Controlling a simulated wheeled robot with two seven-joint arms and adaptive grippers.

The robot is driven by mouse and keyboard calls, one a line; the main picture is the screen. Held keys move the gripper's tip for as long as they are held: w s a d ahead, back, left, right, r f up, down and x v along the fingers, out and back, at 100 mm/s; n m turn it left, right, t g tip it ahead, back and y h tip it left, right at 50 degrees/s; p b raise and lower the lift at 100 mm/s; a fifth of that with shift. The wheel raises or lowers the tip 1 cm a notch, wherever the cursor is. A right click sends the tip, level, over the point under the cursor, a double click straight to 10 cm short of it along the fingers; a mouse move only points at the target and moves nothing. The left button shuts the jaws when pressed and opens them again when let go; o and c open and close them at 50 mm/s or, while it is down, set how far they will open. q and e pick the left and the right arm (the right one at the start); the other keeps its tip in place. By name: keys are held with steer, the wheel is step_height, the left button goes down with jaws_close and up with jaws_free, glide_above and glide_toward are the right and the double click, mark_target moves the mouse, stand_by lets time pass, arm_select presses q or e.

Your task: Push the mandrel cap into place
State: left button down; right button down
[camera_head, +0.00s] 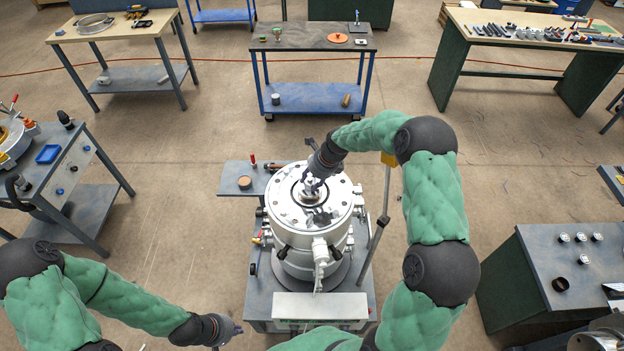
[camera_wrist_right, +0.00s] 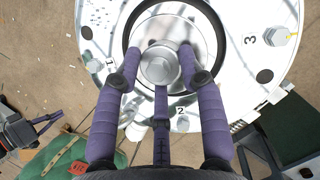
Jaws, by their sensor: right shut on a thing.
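The extruder (camera_head: 310,205) is a large silvery cylinder standing on a grey base. The mandrel cap (camera_wrist_right: 160,64) is a small shiny round metal piece at the centre of the extruder's top, inside a dark ring. My right gripper (camera_head: 312,184) reaches down over the centre from above. In the right wrist view, its purple fingers (camera_wrist_right: 162,70) are shut around the cap from several sides. Whether the cap is fully seated cannot be told, as the fingers hide its lower edge. My left gripper (camera_head: 229,330) is low at left, away from the extruder; its finger opening is unclear.
Bolts and numbers ring the extruder's top plate (camera_wrist_right: 100,14). A small side shelf (camera_head: 230,180) holds a round brown piece (camera_head: 244,182). A thin upright pole (camera_head: 378,215) stands right of the extruder. Work tables stand behind and on both sides, with open floor between.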

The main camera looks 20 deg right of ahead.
steer(key=shift+f+b, duration=0.5)
steer(key=shift+f, duration=0.45)
stand_by(0.3)
steer(key=c, duration=0.7)
jaws_free()
steer(key=shift+o, duration=0.2)
steer(key=v, duration=1.2)
steer(key=shift+a+f, duration=0.1)
